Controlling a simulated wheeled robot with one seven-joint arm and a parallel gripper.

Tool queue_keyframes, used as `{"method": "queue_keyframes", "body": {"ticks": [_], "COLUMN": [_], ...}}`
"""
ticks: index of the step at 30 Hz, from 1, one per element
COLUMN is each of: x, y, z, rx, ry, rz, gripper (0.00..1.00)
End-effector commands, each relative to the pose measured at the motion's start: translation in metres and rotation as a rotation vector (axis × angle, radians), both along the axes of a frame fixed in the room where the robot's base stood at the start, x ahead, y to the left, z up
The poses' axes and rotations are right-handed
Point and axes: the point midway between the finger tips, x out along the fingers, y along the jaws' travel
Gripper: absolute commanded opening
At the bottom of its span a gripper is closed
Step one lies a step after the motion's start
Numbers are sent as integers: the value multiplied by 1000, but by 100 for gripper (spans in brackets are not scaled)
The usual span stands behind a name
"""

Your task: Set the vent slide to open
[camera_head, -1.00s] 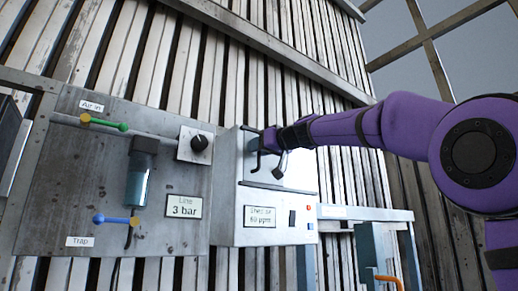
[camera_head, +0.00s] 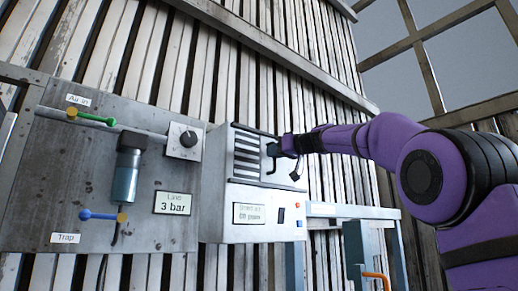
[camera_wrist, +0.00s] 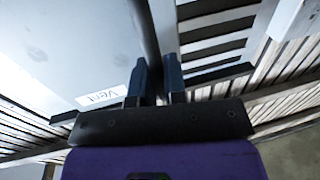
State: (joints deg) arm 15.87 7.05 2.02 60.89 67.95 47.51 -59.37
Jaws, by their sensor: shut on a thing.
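The pale housing box (camera_head: 215,180) hangs on the wall, and its dark slotted vent (camera_head: 246,155) shows bare bars and gaps. The slots also show right of my fingers in the wrist view (camera_wrist: 215,45). The vent slide (camera_wrist: 75,45) is a smooth grey plate labelled "Vent", lying left of my fingers there. My gripper (camera_head: 273,151) is shut on the slide's upright edge or grip, between the two dark fingers (camera_wrist: 159,78). The exact contact is partly hidden.
A grey panel (camera_head: 60,185) left of the box carries a green lever (camera_head: 95,118), a blue lever (camera_head: 100,215), a dial (camera_head: 187,140) and a filter bowl (camera_head: 125,180). A blue-grey stand (camera_head: 355,245) with an orange handle (camera_head: 375,277) is at lower right.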

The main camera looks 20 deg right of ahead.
Motion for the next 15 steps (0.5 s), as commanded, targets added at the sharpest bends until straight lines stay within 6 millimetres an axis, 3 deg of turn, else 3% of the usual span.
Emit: {"method": "queue_keyframes", "body": {"ticks": [1, 6, 15], "x": [5, 13, 17], "y": [-13, -39, -55], "z": [-1, -1, 0], "rx": [0, -1, -1], "ry": [1, 0, 0], "rz": [-5, -2, -2], "gripper": [0, 0, 0]}}
